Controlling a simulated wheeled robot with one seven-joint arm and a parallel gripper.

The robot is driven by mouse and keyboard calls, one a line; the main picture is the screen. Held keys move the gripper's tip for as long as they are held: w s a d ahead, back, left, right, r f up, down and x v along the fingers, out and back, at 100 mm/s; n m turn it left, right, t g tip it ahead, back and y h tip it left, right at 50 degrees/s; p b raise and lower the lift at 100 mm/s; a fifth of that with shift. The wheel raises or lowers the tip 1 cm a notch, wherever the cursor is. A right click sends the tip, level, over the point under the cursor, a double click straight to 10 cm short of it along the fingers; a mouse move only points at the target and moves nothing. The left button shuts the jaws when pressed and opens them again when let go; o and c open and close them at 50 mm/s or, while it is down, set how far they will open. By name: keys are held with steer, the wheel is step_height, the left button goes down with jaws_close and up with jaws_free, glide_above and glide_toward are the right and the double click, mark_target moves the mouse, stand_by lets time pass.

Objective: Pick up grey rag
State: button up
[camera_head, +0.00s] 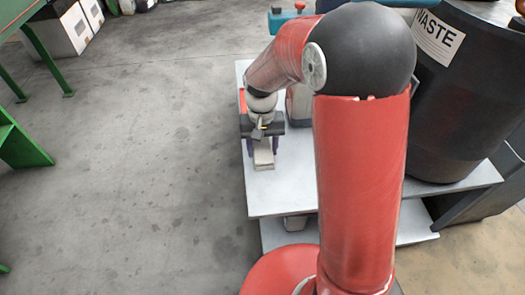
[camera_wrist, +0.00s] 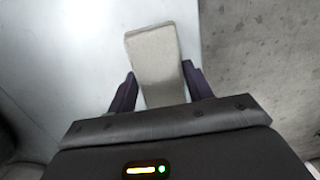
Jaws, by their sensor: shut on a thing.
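The grey rag (camera_wrist: 154,55) shows in the wrist view as a pale grey, long flat piece between the two dark fingers of my gripper (camera_wrist: 160,88). My gripper is shut on it. In the head view the rag (camera_head: 264,158) sticks out below my gripper (camera_head: 263,138), over the left part of the pale grey table (camera_head: 285,195). I cannot tell whether the rag touches the table top. Part of the rag is hidden behind the gripper body in the wrist view.
A dark waste bin (camera_head: 465,90) with a white label stands at the right. A teal and red object (camera_head: 291,17) is at the back. Green frames (camera_head: 22,145) stand at the far left. The concrete floor (camera_head: 150,160) left of the table is clear.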

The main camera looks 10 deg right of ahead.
mark_target(262, 148)
steer(key=shift+c, duration=0.9)
steer(key=shift+r, duration=0.1)
step_height(262, 148, up, 20)
steer(key=p, duration=0.1)
steer(key=shift+p, duration=0.35)
steer(key=o, duration=0.4)
steer(key=c, duration=0.3)
